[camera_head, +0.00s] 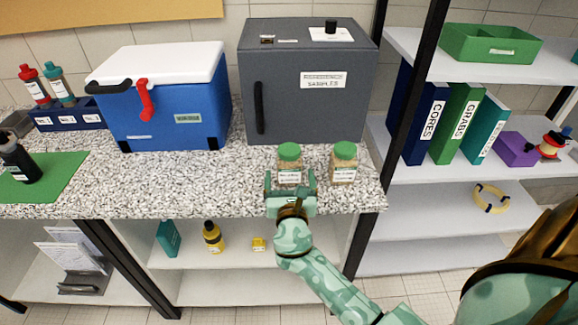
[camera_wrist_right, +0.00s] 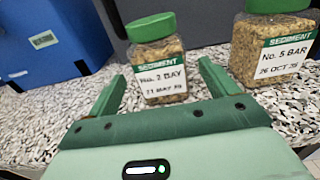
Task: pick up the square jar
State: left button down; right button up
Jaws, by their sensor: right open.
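Two clear jars with green lids and brown sediment stand upright on the speckled counter. The left jar (camera_head: 289,156) is labelled "No. 2 BAY" in the right wrist view (camera_wrist_right: 160,65). The right jar (camera_head: 343,165) is labelled "No. 5 BAR" there (camera_wrist_right: 272,50). Both bodies look boxy; I cannot tell surely which is the square jar. My right gripper (camera_head: 290,182) is open and empty at the counter's front edge, pointing at the left jar. Its fingers lie to either side of that jar's front; contact cannot be told. My left gripper is not in view.
A grey sample cabinet (camera_head: 300,95) stands close behind the jars. A blue cooler (camera_head: 175,110) with a white lid is to its left. The speckled counter (camera_head: 200,180) is clear left of the jars. A black shelf post (camera_head: 415,80) rises on the right.

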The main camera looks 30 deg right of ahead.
jog(key=x, duration=0.5)
jog(key=shift+f+b, duration=0.2)
jog(key=shift+b, duration=0.2)
jog(key=c, duration=1.2)
jog(key=shift+r, duration=0.1)
jog(key=shift+c, duration=0.8)
jog(key=shift+r, duration=0.15)
